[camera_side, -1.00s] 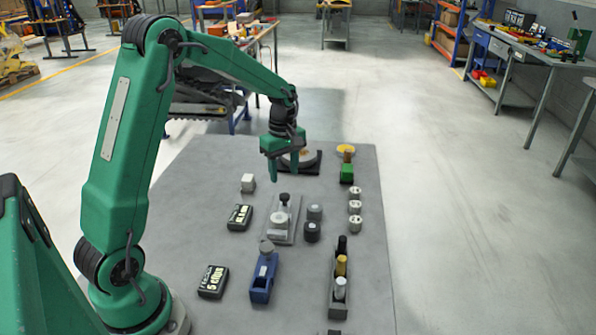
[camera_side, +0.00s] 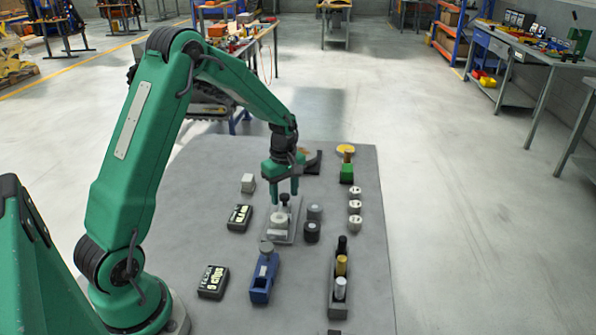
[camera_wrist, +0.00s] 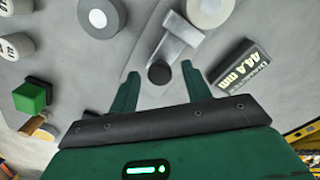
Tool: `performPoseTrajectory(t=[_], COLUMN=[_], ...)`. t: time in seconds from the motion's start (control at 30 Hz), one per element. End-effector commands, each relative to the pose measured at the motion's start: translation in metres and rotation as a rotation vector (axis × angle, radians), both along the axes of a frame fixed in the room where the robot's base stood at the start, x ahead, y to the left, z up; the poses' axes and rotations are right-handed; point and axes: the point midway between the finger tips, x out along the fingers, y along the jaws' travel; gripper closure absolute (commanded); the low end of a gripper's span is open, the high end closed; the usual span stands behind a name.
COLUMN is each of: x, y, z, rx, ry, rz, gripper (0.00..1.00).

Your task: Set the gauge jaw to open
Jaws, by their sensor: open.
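The gauge (camera_side: 280,235) is a grey plate with a pale round disc on it and a black knob (camera_side: 284,198) at its back end. In the wrist view the gauge (camera_wrist: 178,45) shows a grey T-shaped slide with the black knob (camera_wrist: 160,72) at its near end. My gripper (camera_side: 285,200) is open over the knob. In the wrist view the knob lies between and just beyond the fingertips of my gripper (camera_wrist: 160,72); I cannot tell whether they touch it. A black display box (camera_wrist: 240,68) reading about 44.4 mm stands beside the gauge.
Dark cylinders (camera_side: 312,232) stand close right of the gauge, white cylinders (camera_side: 355,208) and a green block (camera_side: 347,173) farther right. A blue fixture (camera_side: 262,285) and another black display box (camera_side: 213,281) are in front.

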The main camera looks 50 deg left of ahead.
Motion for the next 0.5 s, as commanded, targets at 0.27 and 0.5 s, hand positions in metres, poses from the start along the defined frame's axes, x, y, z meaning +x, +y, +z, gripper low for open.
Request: performPoseTrajectory(t=[0.27,0.5], x=[-0.0001,0.0019], y=[0.0,0.002], z=[0.0002,0.0003], rx=[0.0,0.0], ry=[0.0,0.0], rz=[0.0,0.001], gripper=[0.97,1.0])
